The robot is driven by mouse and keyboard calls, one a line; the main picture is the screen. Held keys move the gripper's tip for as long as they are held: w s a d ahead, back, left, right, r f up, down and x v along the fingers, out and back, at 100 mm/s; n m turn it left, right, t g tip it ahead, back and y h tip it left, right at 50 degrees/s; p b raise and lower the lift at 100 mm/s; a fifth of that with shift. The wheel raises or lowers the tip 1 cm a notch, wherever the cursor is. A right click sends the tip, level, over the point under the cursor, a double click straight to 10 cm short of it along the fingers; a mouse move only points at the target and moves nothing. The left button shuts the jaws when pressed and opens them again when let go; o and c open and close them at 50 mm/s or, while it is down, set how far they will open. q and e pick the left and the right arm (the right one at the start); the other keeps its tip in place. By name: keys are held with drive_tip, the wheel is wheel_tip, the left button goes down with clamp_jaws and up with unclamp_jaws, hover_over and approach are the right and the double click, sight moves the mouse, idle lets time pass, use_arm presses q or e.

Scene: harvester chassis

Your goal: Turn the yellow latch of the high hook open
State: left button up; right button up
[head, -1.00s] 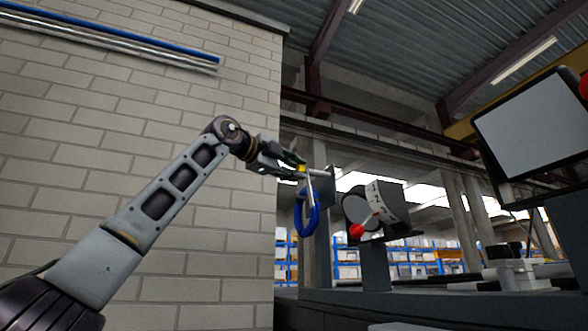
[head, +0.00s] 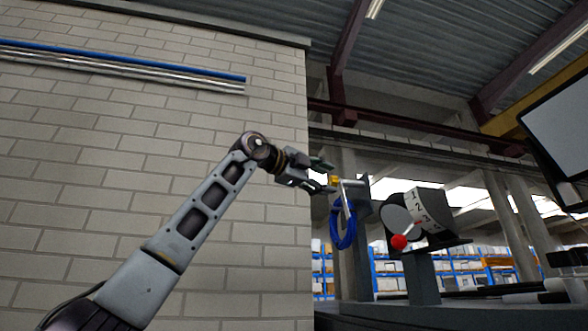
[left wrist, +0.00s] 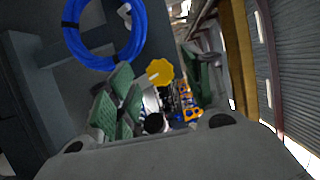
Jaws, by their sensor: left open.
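The yellow latch (head: 335,181) sits at the top of the high hook (head: 346,196) on a grey post. A blue coil (head: 343,228) hangs from the hook. My left gripper (head: 327,177) is open, just left of the latch in the head view. In the left wrist view, the latch (left wrist: 160,72) shows as a yellow lobed knob between the green-padded fingers (left wrist: 155,88), with the blue coil (left wrist: 72,38) at upper left. I see no clear contact, and cannot tell how far the latch is turned. My right gripper is not in view.
A numbered dial box (head: 428,205) with a red-knobbed lever (head: 398,242) stands right of the hook. A brick wall (head: 110,200) is behind my left arm. A screen (head: 560,140) is at the far right.

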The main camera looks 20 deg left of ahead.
use_arm(q)
drive_tip(key=v, duration=1)
drive_tip(key=shift+s, duration=0.35)
drive_tip(key=shift+w+a, duration=0.1)
idle(0.5)
